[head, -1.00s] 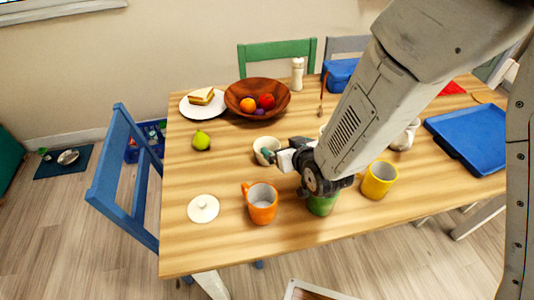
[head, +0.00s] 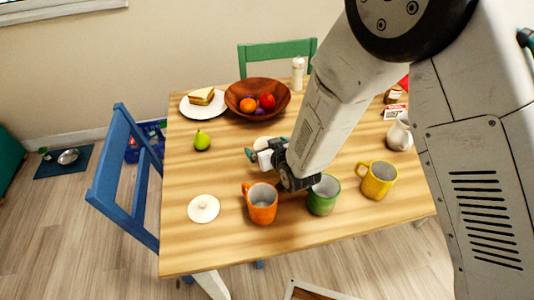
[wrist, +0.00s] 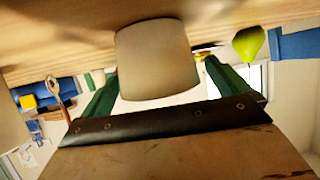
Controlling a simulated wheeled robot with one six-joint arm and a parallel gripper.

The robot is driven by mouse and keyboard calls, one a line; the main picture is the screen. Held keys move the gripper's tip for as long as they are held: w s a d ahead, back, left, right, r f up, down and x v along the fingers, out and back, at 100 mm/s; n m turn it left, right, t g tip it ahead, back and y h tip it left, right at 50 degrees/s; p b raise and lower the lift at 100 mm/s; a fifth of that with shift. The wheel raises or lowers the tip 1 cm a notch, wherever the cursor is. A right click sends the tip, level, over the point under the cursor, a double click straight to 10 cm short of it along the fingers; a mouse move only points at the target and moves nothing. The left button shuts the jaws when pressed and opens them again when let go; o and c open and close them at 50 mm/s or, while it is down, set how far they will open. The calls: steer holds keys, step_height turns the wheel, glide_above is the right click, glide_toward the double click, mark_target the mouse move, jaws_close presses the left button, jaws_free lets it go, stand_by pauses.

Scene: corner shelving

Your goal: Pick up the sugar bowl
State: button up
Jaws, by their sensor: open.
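The sugar bowl, a small cream cup (head: 262,141), stands on the table and is mostly hidden behind my gripper (head: 266,150) in the head view. In the wrist view the bowl (wrist: 157,55) shows upside down at the middle. My gripper is open there, with one green finger (wrist: 100,100) on each side of the bowl. I cannot tell whether either finger touches it. A round cream lid with a knob (head: 203,208) lies apart at the table's front left.
An orange mug (head: 262,204), a green mug (head: 322,196) and a yellow mug (head: 377,180) stand near the front edge, the first two close to my gripper. A pear (head: 202,140) and a wooden fruit bowl (head: 240,88) are behind. The table's left middle is clear.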

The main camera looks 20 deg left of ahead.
steer(key=c, duration=1.2)
steer(key=shift+r, duration=0.1)
steer(key=shift+c, duration=0.2)
